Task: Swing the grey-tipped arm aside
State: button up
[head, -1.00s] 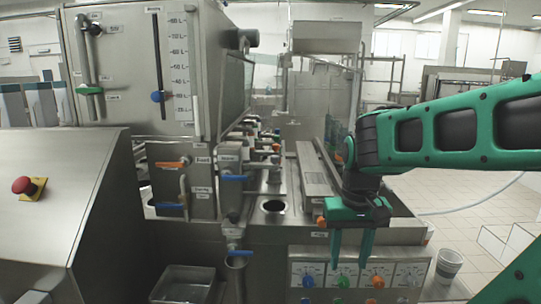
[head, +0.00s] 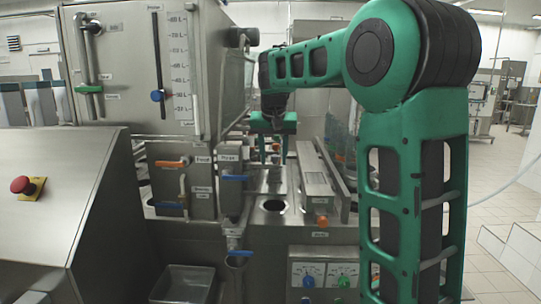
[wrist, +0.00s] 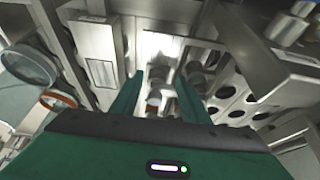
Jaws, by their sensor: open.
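My gripper (head: 273,152) is over the far part of the machine's deck, beyond the round hole, pointing down. In the wrist view its two green fingers (wrist: 160,88) are spread with a gap between them. Dark grey, rounded parts (wrist: 196,76) show between and beside the fingertips; one of them may be the grey-tipped arm, but I cannot tell for sure. A small orange part (wrist: 153,103) also shows between the fingers. I cannot tell whether any finger touches these parts. In the head view, my gripper covers much of this area.
The steel tank (head: 130,70) with a level scale stands left of my gripper. A round hole (head: 272,206) and a long raised steel block (head: 316,190) are on the near deck.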

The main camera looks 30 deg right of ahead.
aim_at(275, 156)
jog(key=w+d, duration=0.1)
jog(key=w, duration=0.1)
jog(key=w+d, duration=0.1)
jog(key=w, duration=0.1)
jog(key=w+d, duration=0.1)
jog(key=d, duration=0.1)
jog(key=shift+w, duration=0.4)
jog(key=shift+w+d+f, duration=0.15)
jog(key=shift+w+f, duration=0.05)
jog(key=shift+f, duration=0.35)
jog(key=shift+c, duration=0.4)
